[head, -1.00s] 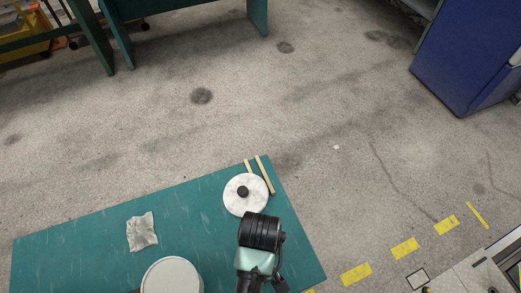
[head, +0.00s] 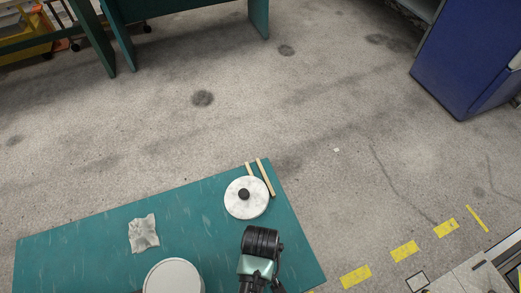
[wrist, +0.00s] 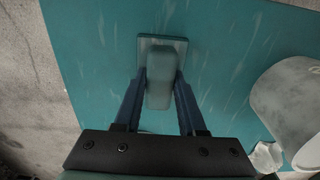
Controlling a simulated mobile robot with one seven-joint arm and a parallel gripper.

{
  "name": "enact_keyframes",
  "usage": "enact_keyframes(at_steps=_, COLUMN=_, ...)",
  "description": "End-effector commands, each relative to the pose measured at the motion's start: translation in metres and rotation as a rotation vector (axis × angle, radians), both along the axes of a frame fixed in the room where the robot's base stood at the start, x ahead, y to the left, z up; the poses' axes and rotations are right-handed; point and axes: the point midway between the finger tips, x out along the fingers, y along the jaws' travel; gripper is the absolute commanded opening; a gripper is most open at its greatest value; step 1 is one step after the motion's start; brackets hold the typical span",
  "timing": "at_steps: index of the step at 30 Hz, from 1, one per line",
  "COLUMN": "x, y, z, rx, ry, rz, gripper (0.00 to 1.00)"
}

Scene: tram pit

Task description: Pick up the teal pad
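The teal pad (wrist: 161,88) shows in the wrist view as a pale teal-grey block on a square plate, over the teal tabletop (wrist: 235,60). My gripper (wrist: 161,76) has its two blue fingers on either side of the block, very close to its sides. I cannot tell whether they press on it. In the head view my gripper (head: 262,242) is seen from above over the right part of the table (head: 205,225). Its fingers and the pad are hidden there beneath the arm.
A white disc with a dark knob (head: 246,208) and two wooden sticks (head: 263,177) lie just beyond my gripper. A crumpled grey cloth (head: 143,233) and a white round container (head: 172,279) are to the left. Floor beyond the table is open; a blue cabinet (head: 468,60) stands at right.

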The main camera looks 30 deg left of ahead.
Motion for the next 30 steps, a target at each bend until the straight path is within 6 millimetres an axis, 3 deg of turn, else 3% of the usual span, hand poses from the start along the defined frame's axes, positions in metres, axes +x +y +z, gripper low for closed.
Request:
enact_keyframes(at_steps=1, x=0.000, y=0.000, z=0.000, rx=0.000, ry=0.000, rz=0.000, gripper=0.25)
enact_keyframes(at_steps=5, x=0.000, y=0.000, z=0.000, rx=0.000, ry=0.000, rz=0.000, gripper=0.01)
enact_keyframes(at_steps=17, x=0.001, y=0.000, z=0.005, rx=0.000, ry=-0.003, rz=0.000, gripper=0.00)
enact_keyframes(at_steps=30, x=0.001, y=0.000, z=0.079, rx=0.001, ry=-0.005, rz=0.000, gripper=0.00)
